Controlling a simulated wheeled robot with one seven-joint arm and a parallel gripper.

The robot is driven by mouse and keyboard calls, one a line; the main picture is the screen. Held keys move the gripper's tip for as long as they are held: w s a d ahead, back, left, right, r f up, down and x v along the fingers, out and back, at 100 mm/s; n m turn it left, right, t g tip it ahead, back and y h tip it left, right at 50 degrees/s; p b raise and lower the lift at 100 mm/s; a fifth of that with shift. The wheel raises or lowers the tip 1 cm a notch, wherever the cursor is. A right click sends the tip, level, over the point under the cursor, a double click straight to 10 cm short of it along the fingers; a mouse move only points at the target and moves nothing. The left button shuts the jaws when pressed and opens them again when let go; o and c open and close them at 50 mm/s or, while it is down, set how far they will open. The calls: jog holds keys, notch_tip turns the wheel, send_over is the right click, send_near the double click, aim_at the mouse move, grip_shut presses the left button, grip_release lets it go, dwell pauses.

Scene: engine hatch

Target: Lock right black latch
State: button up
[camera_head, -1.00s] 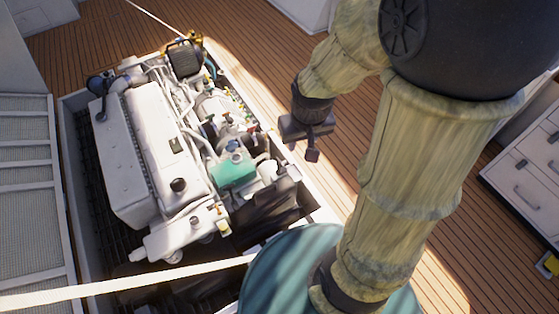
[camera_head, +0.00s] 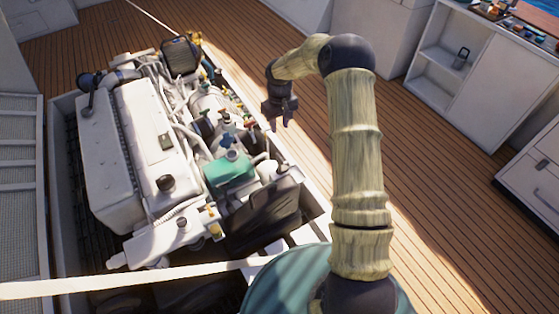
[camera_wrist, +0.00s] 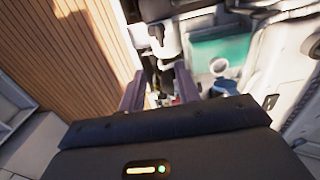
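My gripper (camera_head: 280,121) hangs over the right edge of the engine hatch, its fingers pointing down. In the wrist view my gripper (camera_wrist: 160,92) shows two dark fingers spread apart, with a gap between them and nothing visibly held. Dark and white engine parts lie beyond the fingers. I cannot make out the right black latch for certain in either view. The white engine (camera_head: 125,165) sits in the open hatch, left of my gripper. A black box-like part (camera_head: 265,212) is at the engine's near right corner.
A green tank (camera_head: 230,172) is on the engine's right side; it also shows in the wrist view (camera_wrist: 218,50). A pale strap (camera_head: 130,280) crosses the near side of the hatch. Wooden deck (camera_head: 430,190) lies clear to the right, before white cabinets (camera_head: 490,75).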

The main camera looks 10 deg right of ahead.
aim_at(280, 157)
dwell(0.3)
notch_tip(280, 157, down, 17)
jog(key=shift+f+b, duration=0.2)
jog(key=shift+b, duration=0.3)
dwell(0.3)
grip_shut()
